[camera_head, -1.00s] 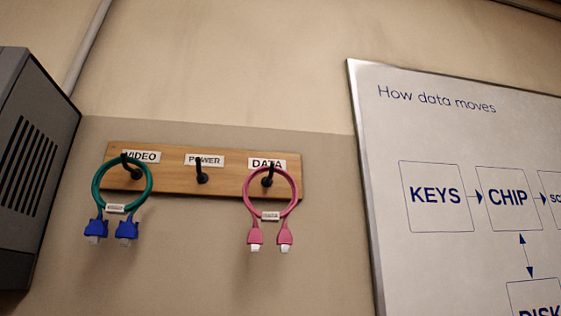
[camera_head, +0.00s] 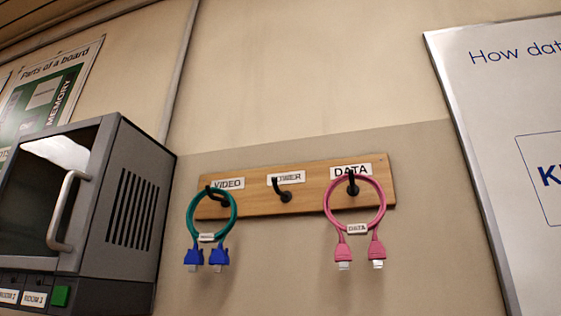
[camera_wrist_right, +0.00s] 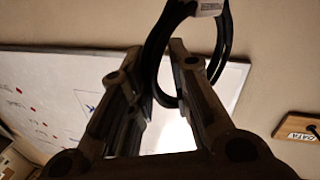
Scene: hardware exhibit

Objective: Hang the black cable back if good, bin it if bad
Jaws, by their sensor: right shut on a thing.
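In the right wrist view my right gripper (camera_wrist_right: 155,58) is shut on the black cable (camera_wrist_right: 227,45), a coiled loop with a white tag (camera_wrist_right: 208,6) that is too small to read. The loop's top and its plugs are out of frame. In the head view a wooden rack (camera_head: 306,198) on the wall has three black hooks. The POWER hook (camera_head: 284,195) in the middle is empty. A green cable with blue plugs (camera_head: 193,222) hangs under VIDEO, and a pink cable (camera_head: 329,205) hangs under DATA. Neither gripper shows in the head view. No bin is visible.
A grey cabinet (camera_head: 132,205) with a handled door and a green button (camera_head: 60,296) stands left of the rack. The wall below the rack is clear. The rack's DATA end (camera_wrist_right: 300,132) shows in the wrist view.

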